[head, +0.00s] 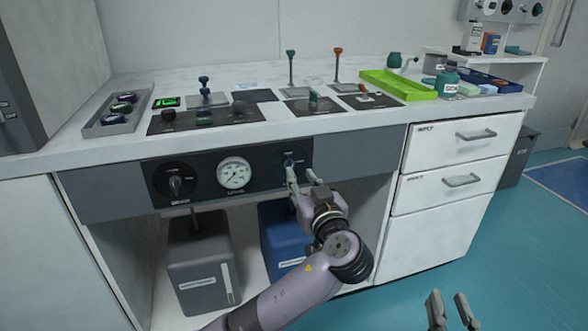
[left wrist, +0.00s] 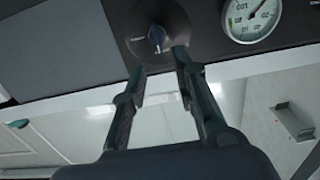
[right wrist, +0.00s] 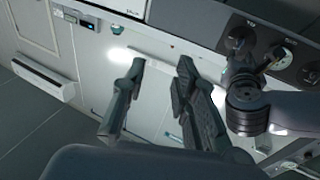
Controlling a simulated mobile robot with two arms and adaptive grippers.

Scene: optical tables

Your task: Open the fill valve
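A small blue knob (head: 289,161) sits on the dark front panel (head: 206,206) under the counter, right of the round gauge (head: 234,173). The blue knob also shows in the left wrist view (left wrist: 156,39), on a dark round plate. The labels are too small to read, so I cannot tell for sure which knob is the fill valve. My left gripper (head: 302,178) is open just in front of the blue knob; its fingertips (left wrist: 160,62) sit just short of it and look empty. My right gripper (head: 451,306) is open and empty, low over the floor.
A dark knob (head: 175,186) is left of the gauge. A grey container (head: 203,265) and a blue container (head: 280,241) stand below the panel. White drawers (head: 455,183) are on the right. The counter holds switches, levers and a green tray (head: 398,88).

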